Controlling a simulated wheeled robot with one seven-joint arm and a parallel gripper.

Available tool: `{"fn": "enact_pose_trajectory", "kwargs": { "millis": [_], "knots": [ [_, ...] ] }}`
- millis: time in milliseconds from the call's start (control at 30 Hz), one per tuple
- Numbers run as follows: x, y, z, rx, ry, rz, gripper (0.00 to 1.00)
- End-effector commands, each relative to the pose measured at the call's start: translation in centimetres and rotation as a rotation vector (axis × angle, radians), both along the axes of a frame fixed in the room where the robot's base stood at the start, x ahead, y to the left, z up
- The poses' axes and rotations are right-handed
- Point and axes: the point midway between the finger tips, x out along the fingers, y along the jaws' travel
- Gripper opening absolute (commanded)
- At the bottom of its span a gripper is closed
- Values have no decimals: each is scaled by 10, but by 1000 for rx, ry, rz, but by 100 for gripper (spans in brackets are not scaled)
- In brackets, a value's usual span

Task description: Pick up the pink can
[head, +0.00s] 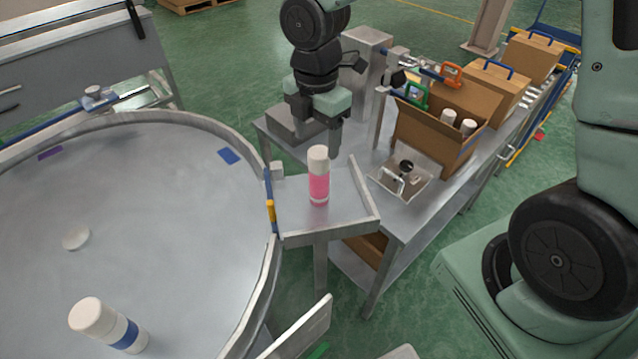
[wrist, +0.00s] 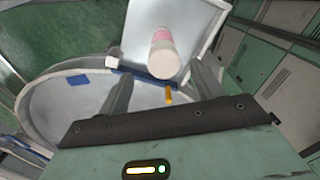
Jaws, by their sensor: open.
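The pink can (head: 319,188), with a white cap, stands upright on a small metal shelf (head: 345,217) beside the round table. My gripper (head: 322,128) points down just behind and above the can in the head view. In the wrist view my open gripper (wrist: 165,82) has a finger on each side below the pink can (wrist: 163,50). The can's white cap faces the camera, between the lines of the fingers. The jaws look empty, with a gap to the can. In the head view the fingers partly overlap, so their exact spacing to the can is unclear.
The round table (head: 150,200) at left holds a white can with a blue band (head: 108,325) and a white disc (head: 76,238). A raised rim edges the shelf. At right, a bench carries an open cardboard box (head: 425,140) with cans and a small metal tray (head: 385,190).

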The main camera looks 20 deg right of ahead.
Motion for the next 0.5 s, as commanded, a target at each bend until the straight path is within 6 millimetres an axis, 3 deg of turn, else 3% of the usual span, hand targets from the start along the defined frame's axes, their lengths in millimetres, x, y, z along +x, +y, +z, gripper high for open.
{"fn": "enact_pose_trajectory", "kwargs": {
  "millis": [267, 500],
  "knots": [
    [-3, 0, -21, -1, 4, 3, 66],
    [-6, -2, -55, -1, 4, 2, 66]
  ]
}}
